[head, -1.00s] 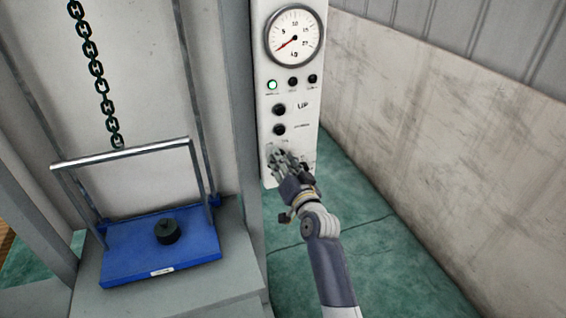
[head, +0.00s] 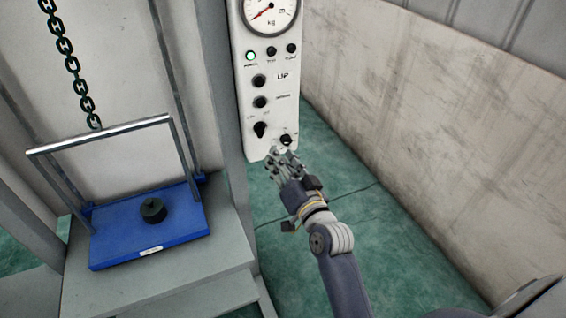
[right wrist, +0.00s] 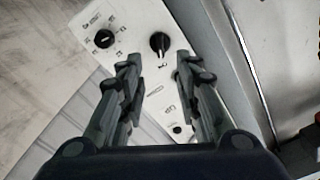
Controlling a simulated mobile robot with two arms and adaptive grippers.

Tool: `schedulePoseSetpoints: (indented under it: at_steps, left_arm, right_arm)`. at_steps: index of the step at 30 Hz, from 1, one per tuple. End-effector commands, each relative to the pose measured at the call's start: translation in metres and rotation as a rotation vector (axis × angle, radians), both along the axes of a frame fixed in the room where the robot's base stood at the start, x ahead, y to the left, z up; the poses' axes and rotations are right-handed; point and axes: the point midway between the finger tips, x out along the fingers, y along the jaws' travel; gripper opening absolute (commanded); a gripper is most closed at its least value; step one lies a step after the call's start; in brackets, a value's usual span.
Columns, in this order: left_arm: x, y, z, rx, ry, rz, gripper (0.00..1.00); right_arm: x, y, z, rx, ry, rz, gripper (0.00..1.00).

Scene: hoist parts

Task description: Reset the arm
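My right gripper (head: 284,158) is just below the bottom edge of the white control panel (head: 270,95) in the head view. In the right wrist view its two fingers (right wrist: 160,75) stand apart with nothing between them, so it is open and empty. A black knob (right wrist: 159,42) on the panel shows beyond the fingertips there. In the head view this lower left knob (head: 260,129) and a lower right knob (head: 286,140) sit at the panel's bottom. My left gripper is not in view.
A blue tray (head: 110,250) with a round dark weight (head: 153,210) sits on a grey step at the left, under a metal bar (head: 100,134) and a chain (head: 66,55). A green lamp (head: 250,56) is lit. A pale wall (head: 410,120) bounds the right side.

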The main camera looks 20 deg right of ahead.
Motion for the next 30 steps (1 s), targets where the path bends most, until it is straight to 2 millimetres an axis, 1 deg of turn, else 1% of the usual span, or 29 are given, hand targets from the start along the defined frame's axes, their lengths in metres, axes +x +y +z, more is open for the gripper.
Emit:
schedulePoseSetpoints:
  at_steps: [1,4,17,20,23,25,26,27,29,30]
  left_arm:
    - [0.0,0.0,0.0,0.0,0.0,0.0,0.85]
    - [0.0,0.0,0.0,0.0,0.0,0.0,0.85]
    - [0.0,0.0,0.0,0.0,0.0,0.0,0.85]
    - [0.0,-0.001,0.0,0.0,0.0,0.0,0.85]
    - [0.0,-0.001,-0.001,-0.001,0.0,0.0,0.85]
    - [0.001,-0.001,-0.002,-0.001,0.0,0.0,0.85]
    - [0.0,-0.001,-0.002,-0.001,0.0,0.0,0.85]
    - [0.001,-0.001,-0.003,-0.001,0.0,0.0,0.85]
    - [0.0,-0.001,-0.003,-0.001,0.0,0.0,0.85]
    - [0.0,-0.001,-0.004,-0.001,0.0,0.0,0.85]
  right_arm:
    - [-0.004,0.0,0.0,0.0,0.0,0.0,0.31]
    - [-0.007,0.0,0.0,0.0,-0.001,0.001,0.31]
    - [-0.007,0.0,0.0,0.0,-0.001,0.001,0.31]
    - [-0.006,0.001,-0.006,-0.003,0.012,0.004,0.31]
    - [-0.005,0.007,-0.037,-0.021,0.066,0.015,0.31]
    - [-0.006,0.014,-0.076,-0.044,0.133,0.033,0.31]
    - [-0.007,0.017,-0.096,-0.057,0.168,0.041,0.31]
    - [-0.01,0.021,-0.125,-0.075,0.22,0.054,0.31]
    - [-0.019,0.029,-0.17,-0.106,0.298,0.077,0.31]
    - [-0.026,0.032,-0.201,-0.128,0.351,0.092,0.31]
